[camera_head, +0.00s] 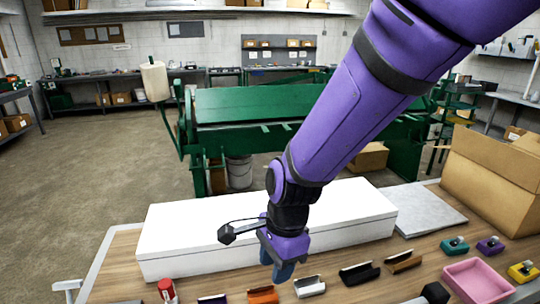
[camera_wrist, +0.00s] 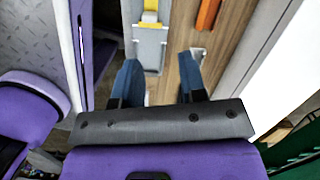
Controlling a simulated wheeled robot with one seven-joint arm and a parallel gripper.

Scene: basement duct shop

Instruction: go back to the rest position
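My gripper (camera_head: 283,270) hangs at the end of my purple arm, pointing down in front of the long white box (camera_head: 190,235). In the wrist view its two blue fingers (camera_wrist: 158,80) stand apart with nothing between them, so it is open and empty. The wooden table (camera_wrist: 180,65) shows beyond the fingertips. My arm reaches in from the upper right and is not folded in. It hides part of the white box and of the green machine behind.
On the table (camera_head: 125,265) are a red-and-white item (camera_head: 166,289), an orange piece (camera_head: 263,295), a black piece (camera_head: 360,273) and a pink tray (camera_head: 480,281). A cardboard box (camera_head: 495,180) stands at right. A green machine (camera_head: 250,107) stands behind. Open floor (camera_head: 80,170) lies at left.

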